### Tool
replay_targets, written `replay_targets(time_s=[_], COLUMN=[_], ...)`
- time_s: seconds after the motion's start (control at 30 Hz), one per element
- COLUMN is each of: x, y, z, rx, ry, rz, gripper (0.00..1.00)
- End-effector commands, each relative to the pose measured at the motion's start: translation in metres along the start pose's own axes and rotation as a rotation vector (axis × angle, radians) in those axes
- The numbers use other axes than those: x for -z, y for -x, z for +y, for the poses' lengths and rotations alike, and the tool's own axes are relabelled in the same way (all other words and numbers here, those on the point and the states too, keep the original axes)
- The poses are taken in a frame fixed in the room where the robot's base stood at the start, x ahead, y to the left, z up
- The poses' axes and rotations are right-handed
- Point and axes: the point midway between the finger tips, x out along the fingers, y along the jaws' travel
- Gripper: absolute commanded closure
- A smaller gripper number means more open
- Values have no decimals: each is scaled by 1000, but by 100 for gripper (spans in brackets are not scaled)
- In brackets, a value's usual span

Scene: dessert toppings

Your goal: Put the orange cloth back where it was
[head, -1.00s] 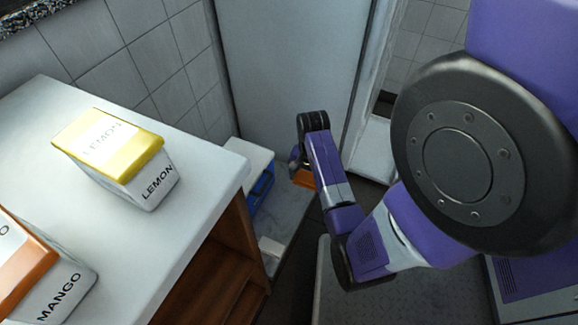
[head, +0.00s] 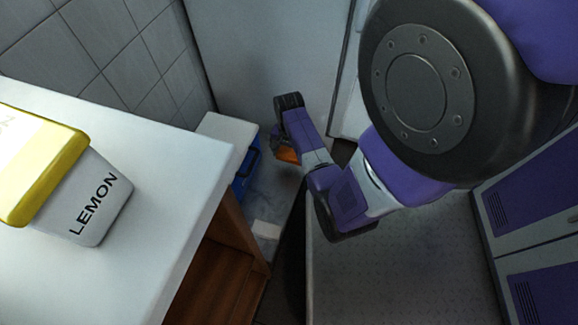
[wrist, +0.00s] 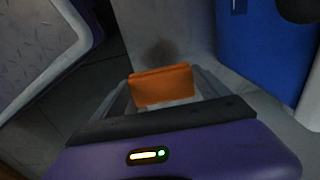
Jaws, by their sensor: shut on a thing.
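The orange cloth (wrist: 162,86) is between the fingers of my gripper (wrist: 165,95) in the wrist view, and the gripper is shut on it.
A white counter (head: 190,185) with a yellow-lidded lemon tub (head: 85,200) is at the left. A blue crate (head: 246,165) stands beyond the counter, and its blue side (wrist: 262,45) fills the upper right of the wrist view.

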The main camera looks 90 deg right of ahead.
Motion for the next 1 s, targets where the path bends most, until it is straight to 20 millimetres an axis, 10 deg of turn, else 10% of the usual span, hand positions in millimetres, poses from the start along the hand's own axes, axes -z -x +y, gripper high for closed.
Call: replay_targets(time_s=[0.53, 0.97, 1.0], x=[1, 0, 0], y=[-60, -64, -63], z=[-1, -1, -1], rx=[1, 1, 1], ry=[1, 1, 1], rz=[1, 1, 1], gripper=[52, 52, 7])
